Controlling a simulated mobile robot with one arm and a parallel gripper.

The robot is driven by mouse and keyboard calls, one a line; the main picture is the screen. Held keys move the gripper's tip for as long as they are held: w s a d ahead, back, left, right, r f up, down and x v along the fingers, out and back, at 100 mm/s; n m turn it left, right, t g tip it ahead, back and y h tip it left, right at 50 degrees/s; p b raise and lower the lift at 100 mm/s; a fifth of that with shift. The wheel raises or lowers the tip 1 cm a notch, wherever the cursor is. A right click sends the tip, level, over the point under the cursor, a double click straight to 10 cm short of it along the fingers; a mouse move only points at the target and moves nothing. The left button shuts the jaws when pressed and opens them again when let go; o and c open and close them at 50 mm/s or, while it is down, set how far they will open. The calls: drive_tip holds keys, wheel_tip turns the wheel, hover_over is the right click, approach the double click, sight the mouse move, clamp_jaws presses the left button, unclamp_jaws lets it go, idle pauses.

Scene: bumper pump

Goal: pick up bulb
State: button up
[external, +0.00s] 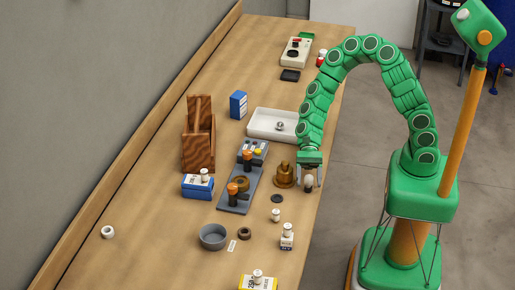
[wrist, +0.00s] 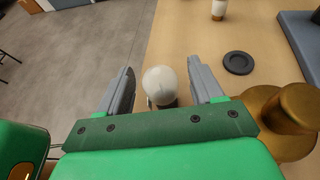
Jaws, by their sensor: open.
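The bulb (wrist: 160,84) is a white rounded globe between the two grey fingers of my gripper (wrist: 160,88) in the wrist view. A gap shows between the globe and each finger, so my gripper is open around it. In the external view the bulb (external: 309,183) stands near the right edge of the bench, between the fingertips of my gripper (external: 309,179). Its lower part is hard to make out. A brass bell-shaped part (external: 285,176) stands just left of my gripper; it also shows at the right of the wrist view (wrist: 292,112).
A black disc (external: 277,198) lies close by on the bench (external: 150,185). A small white bottle (external: 287,236) and a grey bowl (external: 213,237) stand nearer the front. A white tray (external: 262,124) lies behind. The bench's right edge is close to my gripper.

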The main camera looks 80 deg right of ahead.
drive_tip(key=shift+x, duration=0.9)
drive_tip(key=shift+c, duration=0.3)
drive_tip(key=c, duration=1)
drive_tip(key=shift+r, duration=0.15)
